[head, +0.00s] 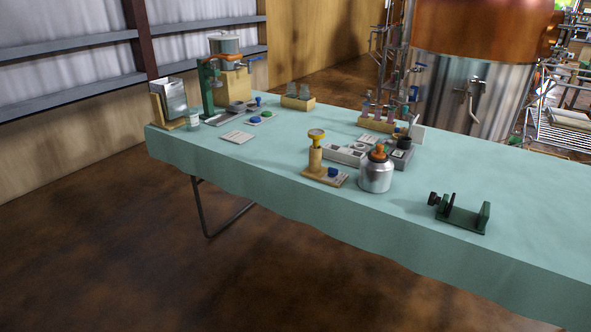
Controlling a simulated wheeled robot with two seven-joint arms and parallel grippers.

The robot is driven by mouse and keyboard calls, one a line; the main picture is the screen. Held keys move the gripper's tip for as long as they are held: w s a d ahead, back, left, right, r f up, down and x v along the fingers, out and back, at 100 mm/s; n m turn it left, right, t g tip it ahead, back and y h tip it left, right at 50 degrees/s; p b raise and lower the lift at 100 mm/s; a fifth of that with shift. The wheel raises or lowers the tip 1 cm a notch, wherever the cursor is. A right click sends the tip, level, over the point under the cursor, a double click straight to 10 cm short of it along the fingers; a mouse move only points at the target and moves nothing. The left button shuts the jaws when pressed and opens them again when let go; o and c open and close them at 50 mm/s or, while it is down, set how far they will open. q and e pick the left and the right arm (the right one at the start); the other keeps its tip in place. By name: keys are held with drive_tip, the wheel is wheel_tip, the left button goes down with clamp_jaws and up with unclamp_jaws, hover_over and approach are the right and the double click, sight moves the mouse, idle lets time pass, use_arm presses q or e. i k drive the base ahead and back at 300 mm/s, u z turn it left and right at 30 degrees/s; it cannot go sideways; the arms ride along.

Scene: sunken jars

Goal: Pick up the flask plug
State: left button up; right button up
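A silver, rounded metal flask (376,175) stands upright near the front edge of the table, right of the middle. An orange plug (378,152) sits in its neck and looks like the flask plug. Its lower part is hidden in the neck. Neither of my grippers shows in the head view.
The table (510,185) has a pale green cover. Left of the flask is a wooden stand with a yellow top (316,138); behind it are a grey tray (345,155) and a tube rack (377,123). A dark green bracket (462,216) lies to the right. The far right is clear.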

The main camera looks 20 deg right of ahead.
sight(379, 154)
drive_tip(key=u, duration=1.05)
drive_tip(key=i, duration=0.3)
drive_tip(key=z, duration=1.25)
drive_tip(key=i, duration=1.4)
drive_tip(key=z, duration=1.1)
